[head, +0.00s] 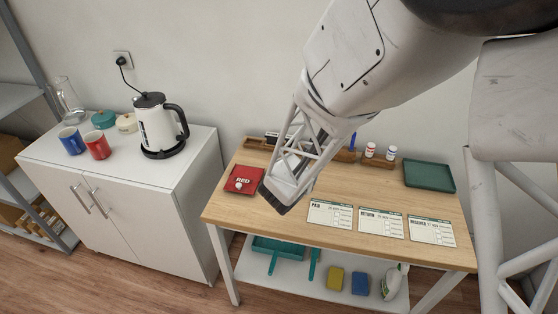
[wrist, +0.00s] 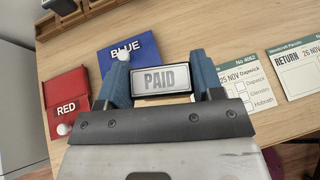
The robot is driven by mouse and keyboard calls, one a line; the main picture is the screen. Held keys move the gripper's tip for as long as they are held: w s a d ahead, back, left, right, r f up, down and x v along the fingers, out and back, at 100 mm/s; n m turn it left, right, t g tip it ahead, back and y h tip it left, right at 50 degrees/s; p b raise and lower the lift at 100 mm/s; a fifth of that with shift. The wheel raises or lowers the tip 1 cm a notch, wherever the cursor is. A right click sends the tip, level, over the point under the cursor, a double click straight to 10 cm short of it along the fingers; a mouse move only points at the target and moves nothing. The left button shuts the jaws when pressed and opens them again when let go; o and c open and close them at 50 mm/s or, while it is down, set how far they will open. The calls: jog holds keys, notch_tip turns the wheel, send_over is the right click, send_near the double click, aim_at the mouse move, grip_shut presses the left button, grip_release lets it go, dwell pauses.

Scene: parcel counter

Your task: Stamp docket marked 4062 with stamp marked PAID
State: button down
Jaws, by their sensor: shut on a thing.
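My gripper (wrist: 160,74) is shut on the stamp marked PAID (wrist: 160,80), whose grey label shows between the two blue fingers in the wrist view. In the head view my gripper (head: 277,203) is over the left part of the table, right of the red pad. The docket marked 4062 (wrist: 238,90) lies flat to the right of my gripper, its left part hidden by a finger. In the head view it appears to be the leftmost docket (head: 330,214). I cannot tell how high the stamp is above the table.
A red ink pad (wrist: 67,103) and a blue ink pad (wrist: 128,55) lie left of and beyond the stamp. The RETURN docket (head: 380,223) and another docket (head: 432,231) lie further right. A wooden rack (head: 378,160) and a green tray (head: 429,176) stand at the back.

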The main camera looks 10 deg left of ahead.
send_over(321, 217)
jog(key=shift+a+f+m+h, duration=0.1)
jog(key=shift+f+m+h, duration=0.1)
jog(key=shift+m+h, duration=0.2)
jog(key=shift+f, duration=0.15)
jog(key=shift+f, duration=2.6)
jog(key=shift+f, duration=0.35)
jog(key=shift+r, duration=0.15)
jog(key=shift+r, duration=2.85)
jog(key=shift+w, duration=0.15)
